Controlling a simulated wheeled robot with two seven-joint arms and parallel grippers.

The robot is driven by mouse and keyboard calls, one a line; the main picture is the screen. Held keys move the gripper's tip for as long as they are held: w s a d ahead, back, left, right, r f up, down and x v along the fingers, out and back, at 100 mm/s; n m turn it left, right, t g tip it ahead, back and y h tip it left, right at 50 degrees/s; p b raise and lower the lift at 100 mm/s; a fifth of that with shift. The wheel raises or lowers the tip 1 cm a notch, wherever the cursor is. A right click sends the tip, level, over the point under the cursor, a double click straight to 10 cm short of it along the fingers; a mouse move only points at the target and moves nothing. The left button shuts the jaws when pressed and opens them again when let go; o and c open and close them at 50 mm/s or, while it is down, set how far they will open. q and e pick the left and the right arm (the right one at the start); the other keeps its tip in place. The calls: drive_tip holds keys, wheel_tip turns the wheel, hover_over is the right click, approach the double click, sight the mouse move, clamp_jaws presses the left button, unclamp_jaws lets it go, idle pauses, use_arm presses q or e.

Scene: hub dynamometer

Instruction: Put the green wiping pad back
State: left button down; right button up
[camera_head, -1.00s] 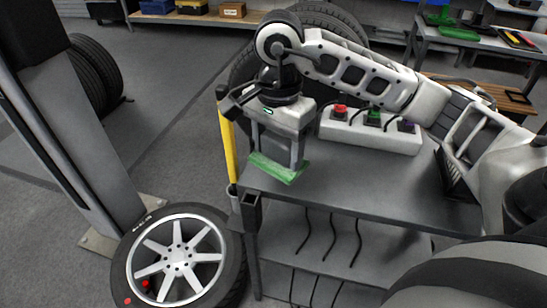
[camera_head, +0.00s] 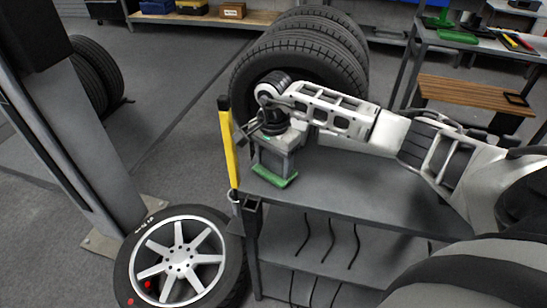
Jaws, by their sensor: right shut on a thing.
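The green wiping pad (camera_head: 274,176) is at the left end of the grey cart's top (camera_head: 350,190), near its front left corner. My right gripper (camera_head: 275,165) points down and is shut on the pad's grey block-like upper part. The green underside is at the level of the cart top; I cannot tell whether it touches. My left gripper is not in view.
A yellow-and-black handled tool (camera_head: 228,150) stands upright at the cart's left edge. Tyres (camera_head: 300,55) stand behind the cart. A bench (camera_head: 480,45) is at the upper right.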

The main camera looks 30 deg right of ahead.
sight(274, 156)
drive_tip(key=shift+f, duration=0.15)
drive_tip(key=o, duration=1)
drive_tip(key=shift+c, duration=0.2)
drive_tip(key=shift+r, duration=0.7)
wheel_tip(274, 156, up, 11)
drive_tip(key=b, duration=0.1)
drive_tip(key=shift+b, duration=0.35)
